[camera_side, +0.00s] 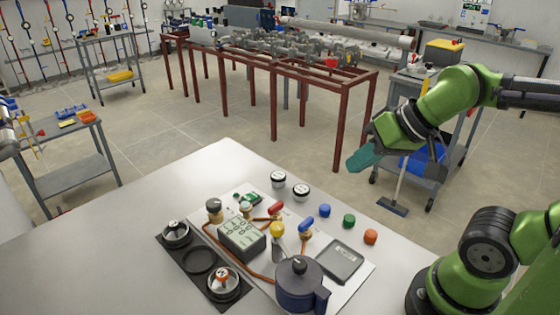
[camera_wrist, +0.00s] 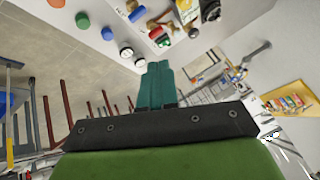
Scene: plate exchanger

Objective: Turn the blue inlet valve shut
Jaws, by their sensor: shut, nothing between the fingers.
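The blue-handled valve (camera_side: 306,225) stands on the white board near the middle of the side view, beside a red-handled valve (camera_side: 277,209). Both sit on copper-coloured piping. My gripper (camera_side: 362,160), with teal fingers, hangs in the air above and to the right of the board, apart from the valves. Its fingers are shut together and hold nothing. The fingers also show in the wrist view (camera_wrist: 158,68), with part of the board beyond them. Small red and blue handles are at the top of that view, but I cannot tell the valve's exact turn.
Blue (camera_side: 324,210), green (camera_side: 349,220) and orange (camera_side: 371,237) caps lie in a row right of the valves. A grey display box (camera_side: 242,238), a dark blue pot (camera_side: 300,284) and a flat scale (camera_side: 339,261) crowd the board. The table's left side is clear.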

